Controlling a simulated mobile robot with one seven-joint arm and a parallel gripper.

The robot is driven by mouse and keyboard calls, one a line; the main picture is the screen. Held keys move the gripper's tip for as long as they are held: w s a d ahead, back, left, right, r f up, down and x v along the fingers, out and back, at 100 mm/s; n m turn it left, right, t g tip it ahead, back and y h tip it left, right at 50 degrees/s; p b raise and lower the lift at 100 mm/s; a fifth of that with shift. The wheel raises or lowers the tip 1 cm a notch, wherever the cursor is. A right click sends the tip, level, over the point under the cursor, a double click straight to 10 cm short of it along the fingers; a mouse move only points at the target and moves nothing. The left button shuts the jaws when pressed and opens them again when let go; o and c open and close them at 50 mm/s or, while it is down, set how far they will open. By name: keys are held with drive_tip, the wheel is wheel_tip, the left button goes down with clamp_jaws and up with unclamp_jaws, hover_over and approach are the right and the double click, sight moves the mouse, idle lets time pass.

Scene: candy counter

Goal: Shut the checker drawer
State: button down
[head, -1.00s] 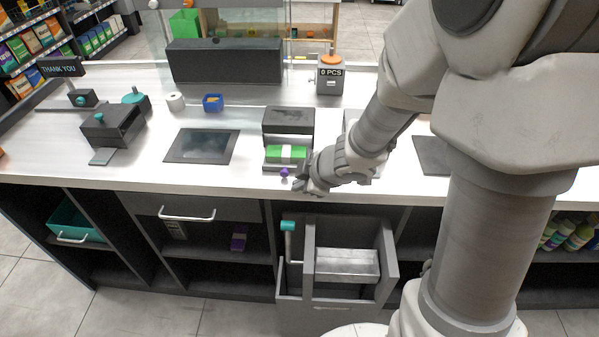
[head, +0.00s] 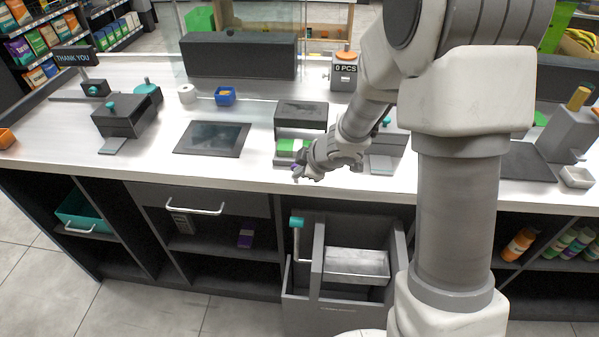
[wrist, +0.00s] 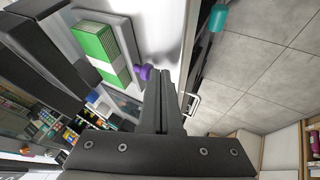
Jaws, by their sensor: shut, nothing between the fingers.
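The checker is a dark box (head: 301,116) on the counter with its shallow drawer (wrist: 124,104) pulled out towards the front edge. A green pack with a white band (head: 288,146) lies in the drawer; it also shows in the wrist view (wrist: 100,52). A small purple knob (wrist: 145,72) is on the drawer's front. My gripper (head: 298,178) is shut and empty, in front of the knob at the counter's front edge. In the wrist view its fingers (wrist: 165,78) are right beside the knob; I cannot tell if they touch it. My gripper and arm partly hide the drawer in the head view.
Below the counter, a grey drawer (head: 335,314) with a teal-topped lever (head: 296,222) stands open under my arm. The counter front left of my gripper is clear.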

drive_tip(key=shift+w, duration=0.1)
drive_tip(key=shift+w+d+r+p, duration=0.15)
drive_tip(key=shift+w+p, duration=0.15)
drive_tip(key=shift+p, duration=0.2)
drive_tip(key=w+p, duration=0.2)
drive_tip(key=w+d+p, duration=0.1)
drive_tip(key=w+p, duration=0.4)
drive_tip(key=shift+w+d+r, duration=0.15)
drive_tip(key=shift+w, duration=0.05)
drive_tip(key=shift+w+d+f+p, duration=0.15)
drive_tip(key=shift+w+f+p, duration=0.05)
drive_tip(key=shift+w+p, duration=0.55)
drive_tip(key=shift+s+f, duration=0.1)
drive_tip(key=shift+s, duration=0.05)
